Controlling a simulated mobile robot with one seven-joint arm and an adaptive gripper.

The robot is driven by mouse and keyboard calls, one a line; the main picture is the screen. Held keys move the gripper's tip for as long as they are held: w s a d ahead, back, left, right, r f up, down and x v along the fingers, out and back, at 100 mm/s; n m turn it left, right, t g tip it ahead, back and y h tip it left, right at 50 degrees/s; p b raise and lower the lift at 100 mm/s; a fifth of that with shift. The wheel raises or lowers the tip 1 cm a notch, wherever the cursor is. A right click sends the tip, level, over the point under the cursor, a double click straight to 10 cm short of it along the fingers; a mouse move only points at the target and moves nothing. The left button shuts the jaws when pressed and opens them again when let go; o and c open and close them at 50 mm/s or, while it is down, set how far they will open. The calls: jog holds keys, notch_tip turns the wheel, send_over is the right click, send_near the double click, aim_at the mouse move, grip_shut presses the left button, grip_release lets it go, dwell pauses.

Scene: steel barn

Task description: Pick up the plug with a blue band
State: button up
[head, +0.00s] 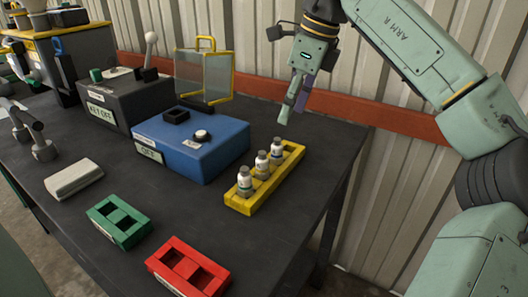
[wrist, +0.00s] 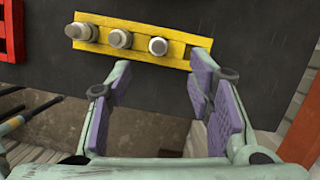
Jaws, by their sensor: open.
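Three white plugs with grey tops stand upright in a row in a yellow rack (head: 246,207) on the dark table: a near plug (head: 244,184), a middle plug (head: 262,165) and a far plug (head: 277,153). Their band colours are too small to tell surely. In the wrist view the yellow rack (wrist: 180,36) lies beyond my fingers, with its plugs seen from above. My gripper (head: 289,108) is above and beyond the rack's far end, apart from it. In the wrist view my gripper (wrist: 160,80) is open, with nothing between its purple-padded fingers.
A blue box (head: 205,155) stands left of the rack. A red holder (head: 188,268) and a green holder (head: 119,222) are near the front, with a grey block (head: 74,180) behind. A yellow-framed clear panel (head: 204,78) stands at the back. Table right of the rack is clear.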

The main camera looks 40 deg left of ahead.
aim_at(280, 139)
jog(key=p+x, duration=0.1)
jog(key=x, duration=0.9)
jog(key=shift+s+f, duration=0.1)
jog(key=shift+f, duration=0.25)
jog(key=shift+c, duration=0.4)
grip_shut()
